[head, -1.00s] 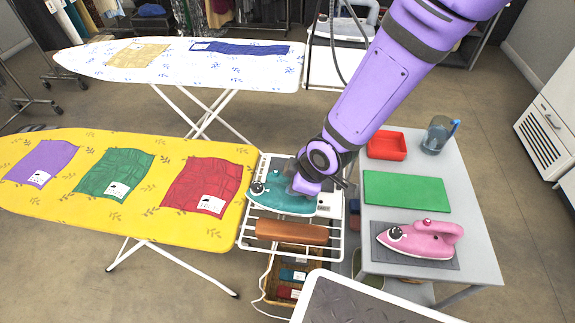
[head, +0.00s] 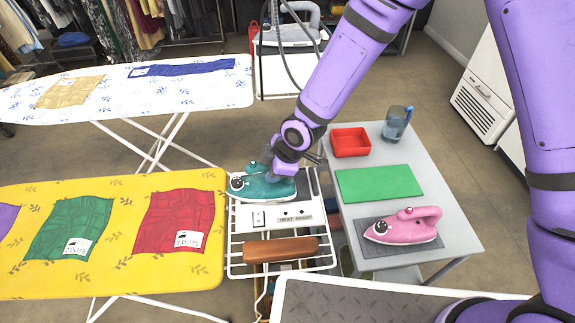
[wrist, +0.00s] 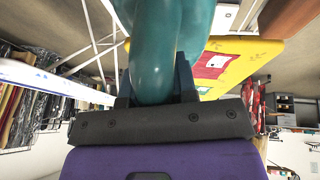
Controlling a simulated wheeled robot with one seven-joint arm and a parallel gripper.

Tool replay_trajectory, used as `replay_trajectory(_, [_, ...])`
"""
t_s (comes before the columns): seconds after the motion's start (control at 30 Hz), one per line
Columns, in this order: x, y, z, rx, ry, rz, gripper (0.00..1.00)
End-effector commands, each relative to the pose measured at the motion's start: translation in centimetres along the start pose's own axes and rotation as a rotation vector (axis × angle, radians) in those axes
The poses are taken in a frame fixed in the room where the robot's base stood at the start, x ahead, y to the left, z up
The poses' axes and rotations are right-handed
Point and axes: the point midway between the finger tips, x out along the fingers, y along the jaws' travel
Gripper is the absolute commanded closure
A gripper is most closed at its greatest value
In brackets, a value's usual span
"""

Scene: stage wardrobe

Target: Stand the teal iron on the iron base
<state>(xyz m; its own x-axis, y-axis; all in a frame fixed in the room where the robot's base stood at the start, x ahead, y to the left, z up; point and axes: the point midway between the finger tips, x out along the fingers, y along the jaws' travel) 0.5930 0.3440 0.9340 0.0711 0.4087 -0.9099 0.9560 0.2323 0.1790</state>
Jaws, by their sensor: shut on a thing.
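The teal iron (head: 262,189) is in my gripper (head: 272,172), with its nose toward the left in the head view. In the wrist view its teal handle (wrist: 158,60) fills the space between the dark fingers (wrist: 155,92). The iron base (head: 285,218), a light unit with a switch and a "HEAT READY" panel, sits on the wire rack. The iron is over the rear part of the base, roughly level. I cannot tell whether its sole touches the base. The iron hides much of the base's dark plate (head: 312,182).
A brown sleeve roll (head: 280,249) lies on the rack in front. The yellow ironing board (head: 120,185) is close on the left. The grey table (head: 440,242) on the right holds a pink iron (head: 403,229), green mat (head: 378,184), red tray (head: 350,142) and blue jug (head: 396,122).

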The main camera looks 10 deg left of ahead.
Motion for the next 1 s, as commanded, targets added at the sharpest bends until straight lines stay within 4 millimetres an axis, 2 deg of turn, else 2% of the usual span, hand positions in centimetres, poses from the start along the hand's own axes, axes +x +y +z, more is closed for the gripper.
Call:
replay_trajectory(0.2, [-0.2,2.8,2.8,0.005,0.0,0.002,1.0])
replay_trajectory(0.4, [-0.3,4.3,4.2,0.003,0.0,0.001,1.0])
replay_trajectory(0.57, [-0.1,4.5,4.6,0.0,0.001,0.0,1.0])
replay_trajectory(0.83, [2.5,4.0,5.6,0.0,0.001,0.0,1.0])
replay_trajectory(1.0, [2.9,4.0,5.8,0.0,0.001,0.002,1.0])
